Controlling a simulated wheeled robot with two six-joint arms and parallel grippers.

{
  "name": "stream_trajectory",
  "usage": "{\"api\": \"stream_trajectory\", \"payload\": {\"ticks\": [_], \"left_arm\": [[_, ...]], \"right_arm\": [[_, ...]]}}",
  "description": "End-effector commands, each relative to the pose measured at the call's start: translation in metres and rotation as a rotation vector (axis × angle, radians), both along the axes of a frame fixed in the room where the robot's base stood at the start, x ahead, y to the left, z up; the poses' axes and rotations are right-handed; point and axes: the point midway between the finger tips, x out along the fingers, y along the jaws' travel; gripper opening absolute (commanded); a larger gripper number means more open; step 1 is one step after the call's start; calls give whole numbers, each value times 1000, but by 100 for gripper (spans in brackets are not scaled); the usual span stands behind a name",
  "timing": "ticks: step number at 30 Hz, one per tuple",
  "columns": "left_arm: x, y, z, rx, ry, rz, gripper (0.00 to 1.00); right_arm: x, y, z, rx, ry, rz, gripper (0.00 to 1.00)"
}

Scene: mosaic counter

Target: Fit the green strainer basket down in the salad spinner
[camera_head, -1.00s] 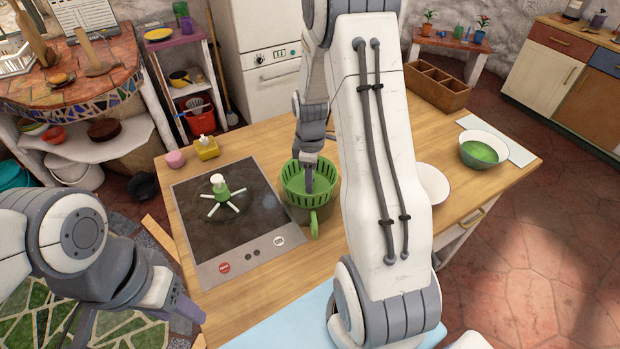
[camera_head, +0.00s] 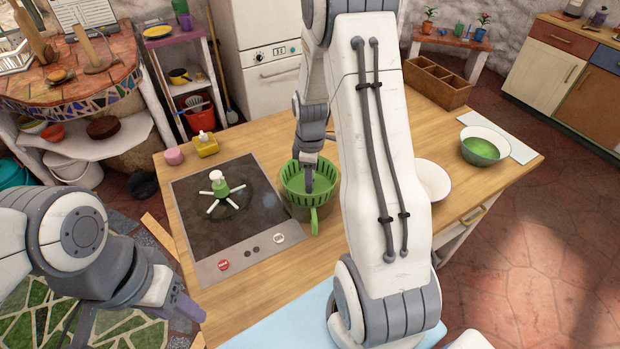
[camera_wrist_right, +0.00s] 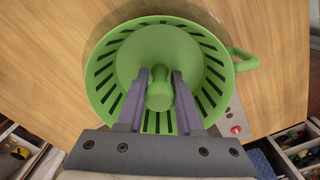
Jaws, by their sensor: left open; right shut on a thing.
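The green strainer basket (camera_head: 293,181) has slotted walls and a central knob (camera_wrist_right: 160,97). My right gripper (camera_wrist_right: 160,78) reaches down inside it and is shut on the knob, one finger on each side. A green loop handle (camera_wrist_right: 243,60) sticks out on the right in the right wrist view. In the head view a darker olive body (camera_head: 297,211) shows below the basket's rim; I cannot tell whether it is the spinner's bowl or the basket's lower wall, nor how deep the basket sits. My left gripper (camera_head: 190,308) is open and empty at the lower left, off the counter.
A dark cooktop (camera_head: 205,235) left of the basket carries a green-and-white piece with spokes (camera_head: 218,185). A yellow dispenser (camera_head: 206,145) and pink pot (camera_head: 174,157) stand behind it.

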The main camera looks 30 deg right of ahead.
Motion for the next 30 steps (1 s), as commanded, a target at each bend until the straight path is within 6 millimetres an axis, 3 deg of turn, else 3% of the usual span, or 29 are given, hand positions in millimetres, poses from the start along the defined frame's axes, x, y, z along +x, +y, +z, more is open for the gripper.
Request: {"api": "stream_trajectory", "payload": {"ticks": [30], "left_arm": [[0,0,-11,0,0,-1,51]], "right_arm": [[0,0,-16,0,0,0,0]]}}
